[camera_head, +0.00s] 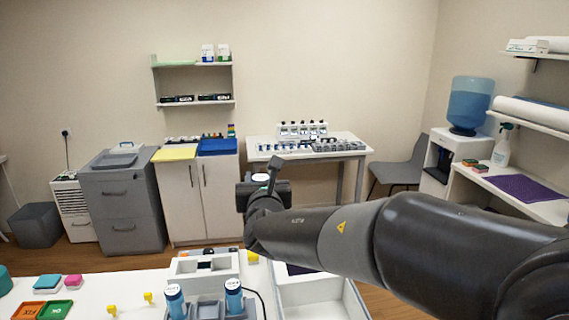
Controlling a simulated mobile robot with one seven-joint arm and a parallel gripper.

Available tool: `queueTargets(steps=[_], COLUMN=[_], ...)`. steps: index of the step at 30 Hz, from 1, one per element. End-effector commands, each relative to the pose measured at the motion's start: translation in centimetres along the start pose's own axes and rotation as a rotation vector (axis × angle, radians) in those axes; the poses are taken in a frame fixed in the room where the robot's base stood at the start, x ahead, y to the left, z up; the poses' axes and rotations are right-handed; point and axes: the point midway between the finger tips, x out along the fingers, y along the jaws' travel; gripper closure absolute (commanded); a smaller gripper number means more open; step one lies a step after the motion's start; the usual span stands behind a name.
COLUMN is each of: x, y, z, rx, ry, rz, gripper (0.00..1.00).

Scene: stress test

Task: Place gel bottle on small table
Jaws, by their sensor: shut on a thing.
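My gripper (264,188) is at the end of my arm, which reaches in from the right. It is seen from behind, above the far edge of the near white table, and is shut. A small white and bluish top (261,177) shows just above it, likely the gel bottle; the rest of it is hidden by the gripper. A small white table (352,152) stands against the back wall, beyond the gripper. It bears a rack of small bottles and grey trays. I cannot tell whether it is the task's small table.
A white cabinet (200,205) and grey drawers (118,200) stand behind. A grey chair (402,168) and water dispenser (468,105) are at right.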

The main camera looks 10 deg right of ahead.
Motion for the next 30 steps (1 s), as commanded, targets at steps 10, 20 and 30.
queueTargets(steps=[10,20,30], x=[-0.7,-2.8,-3.8], y=[9.4,14.7,16.0], z=[-8.8,-17.5,-20.8], rx=[-0.006,0.001,0.005], ry=[0.002,0.008,0.010], rz=[0.003,0.011,0.014], gripper=[0.92,0.92,0.92])
